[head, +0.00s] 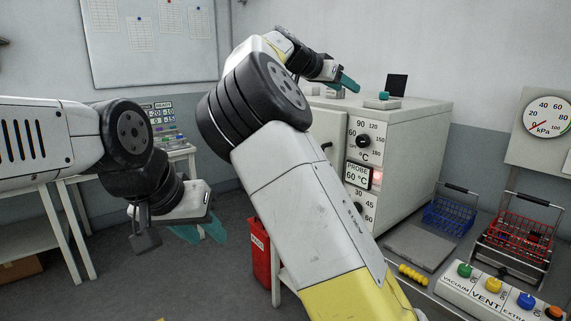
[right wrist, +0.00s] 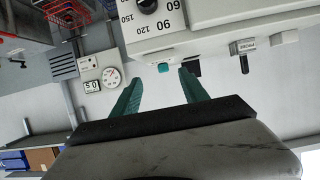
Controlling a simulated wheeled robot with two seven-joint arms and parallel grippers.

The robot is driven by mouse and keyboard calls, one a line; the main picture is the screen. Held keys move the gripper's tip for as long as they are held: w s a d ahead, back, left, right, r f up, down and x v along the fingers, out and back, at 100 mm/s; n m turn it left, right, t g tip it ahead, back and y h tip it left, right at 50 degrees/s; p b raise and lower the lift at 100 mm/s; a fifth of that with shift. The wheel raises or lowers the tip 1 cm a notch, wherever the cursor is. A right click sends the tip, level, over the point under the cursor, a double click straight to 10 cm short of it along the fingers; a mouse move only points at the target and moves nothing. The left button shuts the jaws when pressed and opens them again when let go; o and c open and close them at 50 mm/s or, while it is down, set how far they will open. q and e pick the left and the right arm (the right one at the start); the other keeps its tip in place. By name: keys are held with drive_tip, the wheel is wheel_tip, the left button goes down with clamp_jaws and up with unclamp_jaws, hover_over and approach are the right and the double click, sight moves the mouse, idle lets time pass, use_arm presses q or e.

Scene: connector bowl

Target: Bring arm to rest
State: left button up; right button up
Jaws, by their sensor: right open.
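My right arm reaches up across the middle of the head view, bent at a large black joint. My right gripper (head: 347,84) is at its far end, raised beside the top of the grey oven cabinet (head: 420,122). In the right wrist view its teal fingers (right wrist: 160,92) are spread with nothing between them; the cabinet shows upside down beyond. My left arm comes in from the left with its wrist bent down. My left gripper (head: 199,233) hangs over open floor, its teal fingers apart and empty.
A blue wire basket (head: 450,215) and a red wire basket (head: 520,232) stand on the bench at right. A control box (head: 500,292) with coloured knobs is at the front right. A red bin (head: 261,255) stands beside my right arm. White tables are at left.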

drive_tip(key=s+d+f+g+y, duration=0.3)
drive_tip(key=s+d+f+y, duration=0.15)
drive_tip(key=d+f, duration=0.65)
drive_tip(key=s+f+n+y, duration=0.2)
drive_tip(key=s+f+y, duration=0.2)
drive_tip(key=s+f, duration=0.35)
drive_tip(key=s+a+f+n+y, duration=0.1)
drive_tip(key=s+a+n, duration=0.2)
drive_tip(key=s, duration=0.6)
drive_tip(key=s+a+f+n+y, duration=0.1)
drive_tip(key=s+a+n+y, duration=0.1)
drive_tip(key=s+a, duration=0.4)
drive_tip(key=s+a+f+n+t+y, duration=0.1)
drive_tip(key=s+a+n, duration=0.3)
drive_tip(key=s, duration=0.9)
drive_tip(key=shift+s+a+f, duration=0.15)
drive_tip(key=shift+a+f, duration=0.05)
drive_tip(key=shift+a, duration=0.3)
